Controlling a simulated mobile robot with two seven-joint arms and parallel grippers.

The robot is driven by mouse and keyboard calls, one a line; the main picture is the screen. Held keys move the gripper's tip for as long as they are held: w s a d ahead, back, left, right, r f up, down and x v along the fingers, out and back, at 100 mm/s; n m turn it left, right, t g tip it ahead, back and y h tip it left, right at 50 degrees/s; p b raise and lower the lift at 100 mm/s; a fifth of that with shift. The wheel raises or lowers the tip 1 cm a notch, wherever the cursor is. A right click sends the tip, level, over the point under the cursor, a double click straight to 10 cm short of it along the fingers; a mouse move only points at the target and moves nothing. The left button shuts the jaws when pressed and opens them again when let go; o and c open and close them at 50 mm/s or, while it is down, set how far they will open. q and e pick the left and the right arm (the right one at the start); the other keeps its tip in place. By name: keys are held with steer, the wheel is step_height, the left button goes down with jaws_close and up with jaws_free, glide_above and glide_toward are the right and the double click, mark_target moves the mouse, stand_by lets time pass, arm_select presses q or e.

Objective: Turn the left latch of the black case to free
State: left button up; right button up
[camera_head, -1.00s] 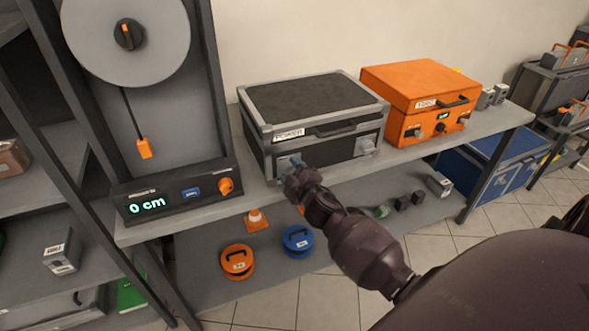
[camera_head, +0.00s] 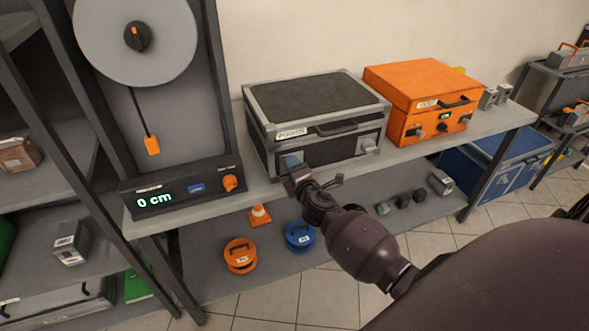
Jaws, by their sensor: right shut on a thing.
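The black case (camera_head: 318,97) with grey metal edges stands closed on the bench, with a white label and a dark handle on its front. Its right latch (camera_head: 369,145) shows on the right of the front face. My right gripper (camera_head: 294,168) is at the left end of the case front, shut on the left latch (camera_head: 290,160). The gripper hides most of that latch, so its angle cannot be told. My left gripper is not in view.
An orange case (camera_head: 423,92) stands right of the black case. A gauge unit (camera_head: 185,189) reading "0 cm" stands to the left.

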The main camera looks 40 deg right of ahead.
steer(key=shift+r, duration=0.1)
stand_by(0.3)
steer(key=o, duration=0.9)
steer(key=shift+s, duration=0.1)
steer(key=v, duration=1)
steer(key=shift+s+a+p, duration=0.2)
steer(key=shift+s+p, duration=0.05)
steer(key=shift+p, duration=0.05)
